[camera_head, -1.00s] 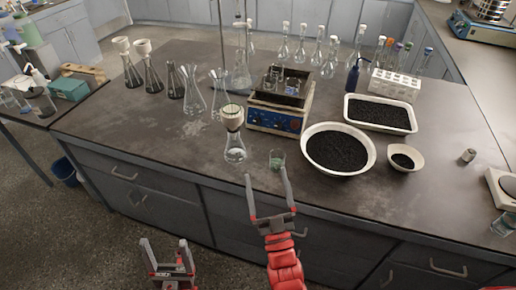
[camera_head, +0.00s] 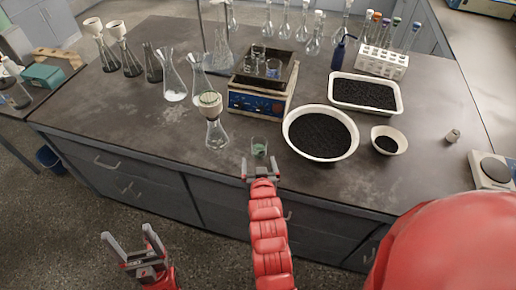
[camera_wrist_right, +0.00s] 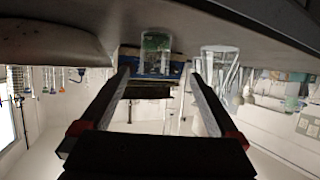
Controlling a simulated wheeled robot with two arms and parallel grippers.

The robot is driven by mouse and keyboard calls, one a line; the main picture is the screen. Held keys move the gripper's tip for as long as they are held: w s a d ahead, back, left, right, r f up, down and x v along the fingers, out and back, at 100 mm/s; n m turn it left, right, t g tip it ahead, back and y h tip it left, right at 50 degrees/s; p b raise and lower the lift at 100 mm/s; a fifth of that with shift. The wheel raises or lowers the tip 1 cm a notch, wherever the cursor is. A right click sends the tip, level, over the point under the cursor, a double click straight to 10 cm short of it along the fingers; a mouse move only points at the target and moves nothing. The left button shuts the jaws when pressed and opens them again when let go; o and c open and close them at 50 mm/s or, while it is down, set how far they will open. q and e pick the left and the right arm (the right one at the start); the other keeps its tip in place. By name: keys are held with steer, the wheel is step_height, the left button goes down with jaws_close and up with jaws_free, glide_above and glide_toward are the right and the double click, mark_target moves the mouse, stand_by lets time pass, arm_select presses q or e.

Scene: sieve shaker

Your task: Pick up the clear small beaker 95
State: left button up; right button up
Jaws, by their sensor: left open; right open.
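The clear small beaker (camera_head: 259,148), with something greenish showing in or through it, stands upright near the table's front edge, in front of the blue-fronted device. My right gripper (camera_head: 260,163) is open and empty just in front of it, one finger to either side. In the upside-down right wrist view, the beaker (camera_wrist_right: 157,54) appears between the lines of the open fingers (camera_wrist_right: 159,74), at about their tips. I cannot tell whether the tips reach past its near side; no contact shows. My left gripper (camera_head: 135,240) is open and empty, low in front of the table.
A flask with a funnel top (camera_head: 216,134) stands close left of the beaker. A white bowl of black grains (camera_head: 290,137) is close on the right, with a smaller bowl (camera_head: 376,137) beyond. The blue-fronted device (camera_head: 257,103) holding glassware is behind. Bare table (camera_head: 110,130) lies left.

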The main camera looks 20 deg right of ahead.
mark_target(260, 152)
steer(key=p+x, duration=0.1)
steer(key=x, duration=0.4)
steer(key=shift+w+d, duration=0.15)
steer(key=shift+w, duration=0.1)
steer(key=shift+w+d+f+p, duration=0.15)
steer(key=shift+w+f+p, duration=0.05)
steer(key=shift+w+p, duration=0.1)
steer(key=x, duration=0.1)
steer(key=p+x, duration=0.1)
steer(key=x, duration=0.1)
steer(key=shift+w+d+f, duration=0.15)
steer(key=shift+d+f, duration=0.2)
steer(key=shift+w+f+p, duration=0.2)
steer(key=shift+w+p, duration=0.1)
steer(key=shift+w, duration=0.1)
steer(key=c, duration=1.5)
